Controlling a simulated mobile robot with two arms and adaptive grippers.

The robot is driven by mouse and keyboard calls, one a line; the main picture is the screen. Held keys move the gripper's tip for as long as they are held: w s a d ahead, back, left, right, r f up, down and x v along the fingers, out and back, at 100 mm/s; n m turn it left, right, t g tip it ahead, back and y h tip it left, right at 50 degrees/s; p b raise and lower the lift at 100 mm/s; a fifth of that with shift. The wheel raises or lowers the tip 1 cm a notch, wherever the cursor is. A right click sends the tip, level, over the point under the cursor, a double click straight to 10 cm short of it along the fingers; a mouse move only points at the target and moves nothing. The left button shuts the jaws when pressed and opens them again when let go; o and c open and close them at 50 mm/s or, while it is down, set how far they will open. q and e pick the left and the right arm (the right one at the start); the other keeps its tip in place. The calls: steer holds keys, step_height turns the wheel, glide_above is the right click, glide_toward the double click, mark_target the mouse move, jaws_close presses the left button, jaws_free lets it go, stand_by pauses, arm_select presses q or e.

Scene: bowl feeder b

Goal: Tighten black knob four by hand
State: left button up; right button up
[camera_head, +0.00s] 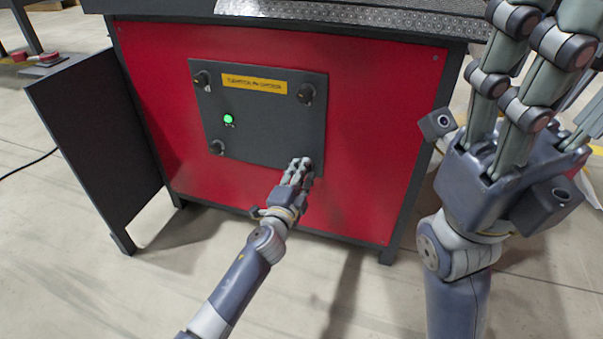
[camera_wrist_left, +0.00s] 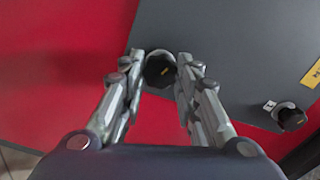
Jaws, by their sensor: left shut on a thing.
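A dark panel (camera_head: 258,126) on the red machine front carries several black knobs near its corners. The upper left knob (camera_head: 202,79), upper right knob (camera_head: 306,93) and lower left knob (camera_head: 217,147) are uncovered. My left gripper (camera_head: 300,168) is at the lower right corner, and its fingers hide the knob there in the head view. In the left wrist view that black knob (camera_wrist_left: 159,70) lies between the fingertips, which are shut on it. Another knob (camera_wrist_left: 291,117) stands apart at right. My right gripper (camera_head: 528,65) is raised at the right, its fingertips cut off by the frame.
A yellow label (camera_head: 254,84) and a lit green button (camera_head: 228,119) are on the panel. A dark side plate (camera_head: 92,145) stands left of the red machine front (camera_head: 375,140). The floor (camera_head: 150,285) in front is clear.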

stand_by(0.5)
arm_select(q)
steer(key=o, duration=0.9)
steer(key=shift+o, duration=0.8)
steer(key=shift+s, duration=0.1)
steer(key=v, duration=1.2)
